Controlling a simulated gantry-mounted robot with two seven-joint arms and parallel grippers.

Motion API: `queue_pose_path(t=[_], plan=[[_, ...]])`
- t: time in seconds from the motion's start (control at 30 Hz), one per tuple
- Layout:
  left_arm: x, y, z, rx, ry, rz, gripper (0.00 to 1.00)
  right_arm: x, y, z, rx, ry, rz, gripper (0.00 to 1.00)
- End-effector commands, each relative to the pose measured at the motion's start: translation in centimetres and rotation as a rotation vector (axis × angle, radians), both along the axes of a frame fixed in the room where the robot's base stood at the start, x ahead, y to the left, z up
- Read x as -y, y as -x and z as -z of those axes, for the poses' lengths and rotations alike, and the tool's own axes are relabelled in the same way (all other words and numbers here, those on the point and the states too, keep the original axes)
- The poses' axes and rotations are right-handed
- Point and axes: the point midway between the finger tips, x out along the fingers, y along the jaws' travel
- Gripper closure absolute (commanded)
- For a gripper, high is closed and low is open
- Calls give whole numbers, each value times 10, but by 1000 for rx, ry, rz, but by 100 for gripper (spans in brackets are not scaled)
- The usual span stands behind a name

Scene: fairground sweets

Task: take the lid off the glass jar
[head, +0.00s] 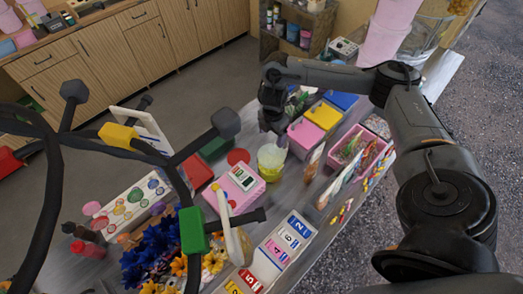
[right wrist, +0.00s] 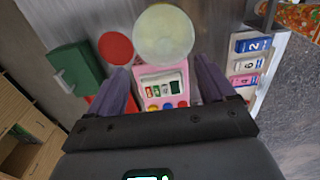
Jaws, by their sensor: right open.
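The glass jar (head: 270,161) stands on the table, pale yellow-green, near the middle of the head view. In the right wrist view its round pale top (right wrist: 163,35) is seen from above. I cannot make out the lid's edge or tell it from the jar's contents. My right gripper (head: 273,124) is above the jar and points down at it. My left gripper is not in view.
A flat red disc (right wrist: 115,48) lies beside the jar. A pink card terminal stand (head: 234,188), a green box (right wrist: 76,72), pink and yellow boxes (head: 322,115) and numbered blocks (head: 284,240) crowd the table. A dark frame (head: 66,138) with coloured blocks rises at left.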

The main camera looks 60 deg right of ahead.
Motion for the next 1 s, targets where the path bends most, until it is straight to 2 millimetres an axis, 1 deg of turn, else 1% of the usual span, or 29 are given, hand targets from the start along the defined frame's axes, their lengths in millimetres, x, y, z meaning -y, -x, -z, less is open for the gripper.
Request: queue_pose_path(t=[0.03, 0.2, 0.3, 0.53, 0.77, 1.0], plan=[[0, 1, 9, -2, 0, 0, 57, 0, 1, 13, -5, -1, 1, 17], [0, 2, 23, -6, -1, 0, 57, 0, 1, 36, -4, -1, 2, 17], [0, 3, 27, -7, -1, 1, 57, 0, 1, 44, -3, -1, 0, 17], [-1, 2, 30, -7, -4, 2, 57, -1, 1, 53, -2, 0, 1, 17], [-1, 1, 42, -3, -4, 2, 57, -4, 3, 81, -4, -2, 0, 17], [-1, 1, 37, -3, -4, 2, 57, -3, 2, 97, -2, 0, 0, 17]])
